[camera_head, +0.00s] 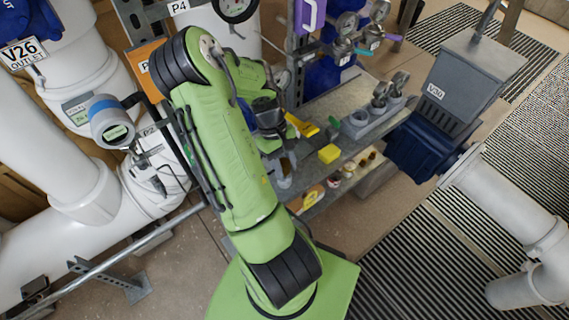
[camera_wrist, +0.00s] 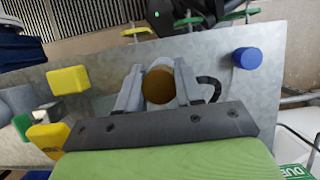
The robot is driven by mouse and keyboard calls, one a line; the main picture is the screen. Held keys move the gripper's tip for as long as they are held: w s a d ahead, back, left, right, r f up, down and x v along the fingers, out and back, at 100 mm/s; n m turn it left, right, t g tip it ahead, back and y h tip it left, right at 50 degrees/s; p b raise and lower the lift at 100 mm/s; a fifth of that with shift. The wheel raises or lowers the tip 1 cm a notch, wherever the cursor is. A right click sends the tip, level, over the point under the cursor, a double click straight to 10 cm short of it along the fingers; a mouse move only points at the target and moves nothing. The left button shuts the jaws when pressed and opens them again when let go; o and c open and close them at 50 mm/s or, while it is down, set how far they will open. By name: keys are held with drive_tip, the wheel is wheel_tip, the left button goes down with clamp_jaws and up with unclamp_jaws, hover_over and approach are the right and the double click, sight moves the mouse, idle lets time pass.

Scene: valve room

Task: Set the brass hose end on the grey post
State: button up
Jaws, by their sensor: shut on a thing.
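In the wrist view my gripper (camera_wrist: 159,88) is shut on the brass hose end (camera_wrist: 158,86), whose round brown-gold face shows between the two grey fingers. A short dark hose (camera_wrist: 211,85) curves out to the right of the fingers. Below them lies the grey metal bench top (camera_wrist: 110,82); I cannot tell the gap between the brass end and the bench. In the head view my arm hides most of the gripper and the brass end. I cannot pick out the grey post with certainty in either view.
A yellow block (camera_head: 329,153) sits near the bench's front edge, and also shows in the wrist view (camera_wrist: 69,80). A grey rack with gauges (camera_head: 377,115) stands farther back. A blue cylinder (camera_wrist: 247,58) stands right of my gripper. White pipes (camera_head: 60,180) flank the left.

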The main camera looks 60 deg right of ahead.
drive_tip(key=shift+f, duration=0.1)
idle(0.6)
drive_tip(key=shift+f+b, duration=0.3)
drive_tip(key=shift+b, duration=0.05)
drive_tip(key=shift+f, duration=0.1)
idle(0.5)
drive_tip(key=shift+f+b, duration=0.35)
drive_tip(key=shift+f, duration=0.05)
drive_tip(key=shift+f, duration=0.15)
drive_tip(key=shift+f+b, duration=0.3)
drive_tip(key=shift+b, duration=0.1)
idle(0.4)
drive_tip(key=o, duration=1)
drive_tip(key=shift+c, duration=0.2)
